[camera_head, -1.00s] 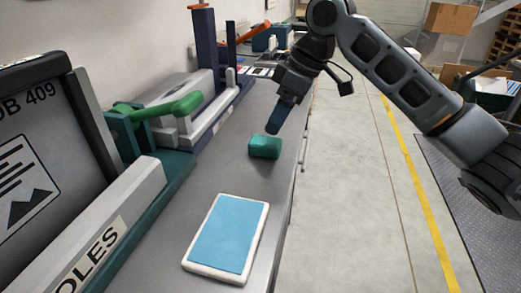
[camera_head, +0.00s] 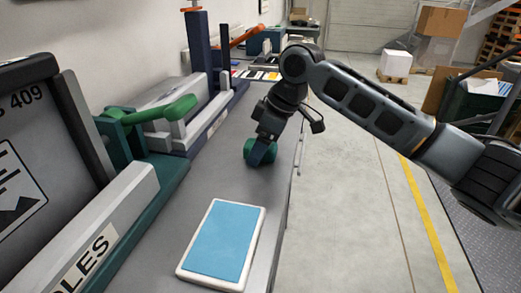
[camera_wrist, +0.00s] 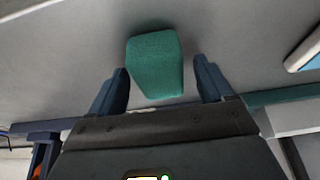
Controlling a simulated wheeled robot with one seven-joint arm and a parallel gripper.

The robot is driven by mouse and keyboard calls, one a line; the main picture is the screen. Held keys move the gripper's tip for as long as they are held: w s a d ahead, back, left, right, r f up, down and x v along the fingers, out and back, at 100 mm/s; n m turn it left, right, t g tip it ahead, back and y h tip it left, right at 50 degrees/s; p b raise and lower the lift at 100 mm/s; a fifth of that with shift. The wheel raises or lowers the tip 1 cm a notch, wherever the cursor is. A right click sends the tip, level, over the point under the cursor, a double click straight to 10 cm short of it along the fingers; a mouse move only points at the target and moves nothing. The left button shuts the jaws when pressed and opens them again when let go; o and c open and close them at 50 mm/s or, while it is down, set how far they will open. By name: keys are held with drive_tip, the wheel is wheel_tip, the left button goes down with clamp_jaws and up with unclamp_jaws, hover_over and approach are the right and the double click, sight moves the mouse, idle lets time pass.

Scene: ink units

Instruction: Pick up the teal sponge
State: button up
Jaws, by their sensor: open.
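The teal sponge (camera_head: 249,147) lies on the grey bench top, partly hidden behind my gripper (camera_head: 262,155) in the head view. In the wrist view the sponge (camera_wrist: 155,64) is in plain sight, ahead of and partly between the two blue fingers of my gripper (camera_wrist: 162,82). The fingers are spread, with a gap on each side of the sponge, wider on the right. They do not appear to touch it.
A white-framed pad with a blue face (camera_head: 221,243) lies nearer on the bench (camera_head: 185,212). A press with a green handle (camera_head: 160,110) stands along the left. The bench edge drops to the floor on the right. The bench between sponge and pad is clear.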

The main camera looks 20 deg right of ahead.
drive_tip(key=c, duration=1)
drive_tip(key=shift+c, duration=0.2)
drive_tip(key=shift+r, duration=0.5)
wheel_tip(320, 180, up, 3)
drive_tip(key=shift+f, duration=0.15)
drive_tip(key=s+d+r, duration=0.7)
drive_tip(key=s, duration=0.2)
drive_tip(key=shift+d+r, duration=0.2)
